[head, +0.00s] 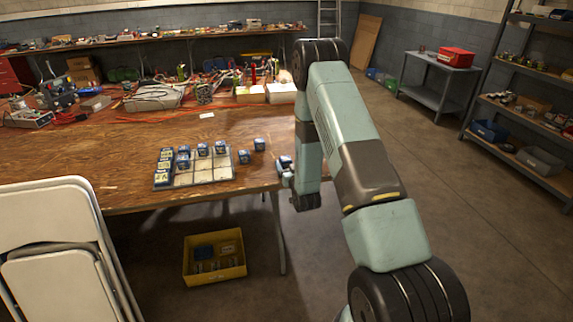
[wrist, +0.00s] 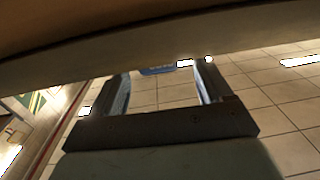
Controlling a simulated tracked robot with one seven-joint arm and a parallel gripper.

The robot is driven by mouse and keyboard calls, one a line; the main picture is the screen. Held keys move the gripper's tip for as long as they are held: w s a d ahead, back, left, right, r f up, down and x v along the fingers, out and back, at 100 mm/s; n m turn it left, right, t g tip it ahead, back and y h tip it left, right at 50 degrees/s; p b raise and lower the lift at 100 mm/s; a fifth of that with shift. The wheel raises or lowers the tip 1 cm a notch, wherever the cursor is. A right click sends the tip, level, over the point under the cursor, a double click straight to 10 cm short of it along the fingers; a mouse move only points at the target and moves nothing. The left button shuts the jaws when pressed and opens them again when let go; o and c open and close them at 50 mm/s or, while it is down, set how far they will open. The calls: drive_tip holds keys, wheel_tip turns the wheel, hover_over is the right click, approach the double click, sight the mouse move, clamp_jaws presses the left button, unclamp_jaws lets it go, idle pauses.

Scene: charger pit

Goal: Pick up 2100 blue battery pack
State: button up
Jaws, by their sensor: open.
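Several blue battery packs stand on the wooden table in the head view, one of them (head: 259,144) apart at the right and another (head: 243,157) beside the grey tray (head: 205,172). Others stand on the tray's left and back cells. Their labels are too small to read, so I cannot tell which is 2100. My gripper (head: 287,172) is at that edge, mostly hidden. In the wrist view my gripper (wrist: 164,78) is open, with a sliver of blue (wrist: 157,71) beyond the fingertips.
The wooden table (head: 130,150) has cluttered electronics along its back. A yellow bin (head: 214,276) stands on the floor beneath it. White folding chairs (head: 50,235) stand at the left.

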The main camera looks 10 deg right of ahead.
drive_tip(key=shift+w, duration=1.35)
drive_tip(key=c, duration=1.2)
